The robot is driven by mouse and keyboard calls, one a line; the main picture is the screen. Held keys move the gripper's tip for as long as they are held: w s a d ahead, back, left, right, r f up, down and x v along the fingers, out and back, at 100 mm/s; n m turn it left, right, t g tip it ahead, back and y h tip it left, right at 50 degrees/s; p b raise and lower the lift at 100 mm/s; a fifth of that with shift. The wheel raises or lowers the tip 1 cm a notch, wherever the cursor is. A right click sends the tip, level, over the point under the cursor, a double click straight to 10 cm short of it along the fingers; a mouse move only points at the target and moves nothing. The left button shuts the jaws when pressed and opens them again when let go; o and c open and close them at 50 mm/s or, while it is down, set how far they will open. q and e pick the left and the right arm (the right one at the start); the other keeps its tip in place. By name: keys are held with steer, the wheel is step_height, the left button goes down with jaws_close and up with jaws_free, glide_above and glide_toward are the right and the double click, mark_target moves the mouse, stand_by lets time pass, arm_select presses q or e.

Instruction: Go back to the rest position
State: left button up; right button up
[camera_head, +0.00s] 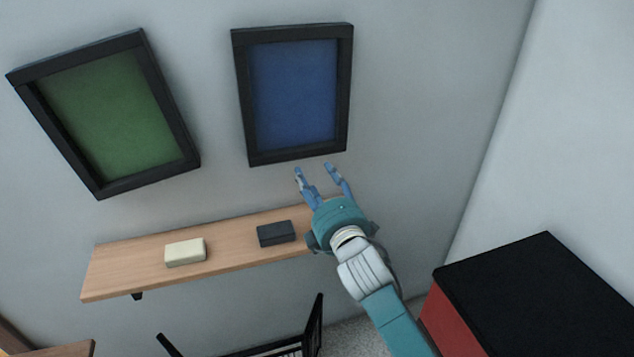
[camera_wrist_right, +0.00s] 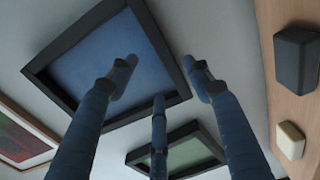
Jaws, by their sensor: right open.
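My right gripper (camera_head: 318,172) is open and empty. In the head view it is raised in front of the wall, just below the blue framed picture (camera_head: 294,95) and above the right end of the wooden shelf (camera_head: 225,244). In the right wrist view its blue fingers (camera_wrist_right: 158,75) stand apart with nothing between them, and the blue picture (camera_wrist_right: 100,65) shows behind them. I cannot tell whether the fingertips touch the wall. My left gripper is not in view.
A black block (camera_head: 276,233) and a cream block (camera_head: 185,252) lie on the shelf. A green framed picture (camera_head: 115,115) hangs tilted at left. A red cabinet with a black top (camera_head: 545,295) stands at lower right. A black rack (camera_head: 314,325) is below the shelf.

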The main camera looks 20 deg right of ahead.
steer(key=shift+s, duration=0.4)
